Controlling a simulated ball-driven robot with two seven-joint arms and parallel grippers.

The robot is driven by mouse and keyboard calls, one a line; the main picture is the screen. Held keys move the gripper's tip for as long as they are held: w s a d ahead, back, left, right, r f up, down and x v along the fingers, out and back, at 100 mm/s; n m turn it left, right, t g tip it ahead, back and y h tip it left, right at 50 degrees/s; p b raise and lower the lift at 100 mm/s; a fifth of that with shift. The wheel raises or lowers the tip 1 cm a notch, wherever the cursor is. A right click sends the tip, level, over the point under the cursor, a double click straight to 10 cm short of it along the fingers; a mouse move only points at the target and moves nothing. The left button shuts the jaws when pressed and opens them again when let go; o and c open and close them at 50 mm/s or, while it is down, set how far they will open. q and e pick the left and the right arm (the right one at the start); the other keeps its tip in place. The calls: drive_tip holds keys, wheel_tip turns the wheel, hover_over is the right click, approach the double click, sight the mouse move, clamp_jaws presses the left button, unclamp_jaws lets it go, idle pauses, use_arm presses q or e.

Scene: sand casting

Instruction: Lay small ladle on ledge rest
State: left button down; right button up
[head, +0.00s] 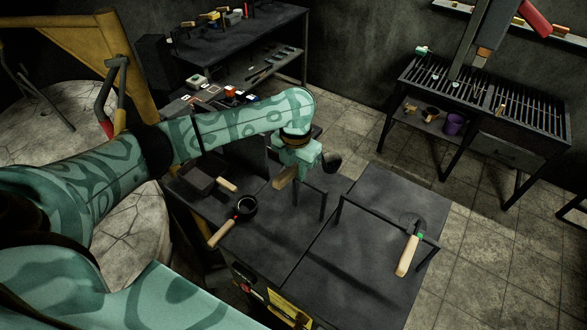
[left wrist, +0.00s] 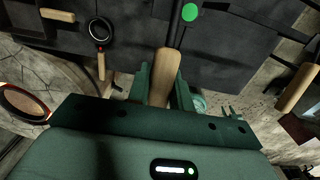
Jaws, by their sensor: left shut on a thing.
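My left gripper (head: 292,172) is shut on the wooden handle (head: 284,179) of a ladle, above the dark bench (head: 270,225). The ladle's dark round bowl (head: 331,162) shows to the right of the gripper. In the left wrist view the handle (left wrist: 165,72) sits between the fingers, with a dark shaft and a green dot (left wrist: 189,12) beyond it. A black rail (head: 372,212) stands on the bench at the right. I cannot tell whether the held ladle touches anything below. My right gripper is out of view.
A small round black pan (head: 246,207) with a wooden handle and a square pan (head: 198,179) lie on the bench's left part. A grill table (head: 483,92) stands at the back right, and a tool bench (head: 240,40) at the back left.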

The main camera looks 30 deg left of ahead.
use_arm(q)
drive_tip(key=shift+d+r, duration=0.1)
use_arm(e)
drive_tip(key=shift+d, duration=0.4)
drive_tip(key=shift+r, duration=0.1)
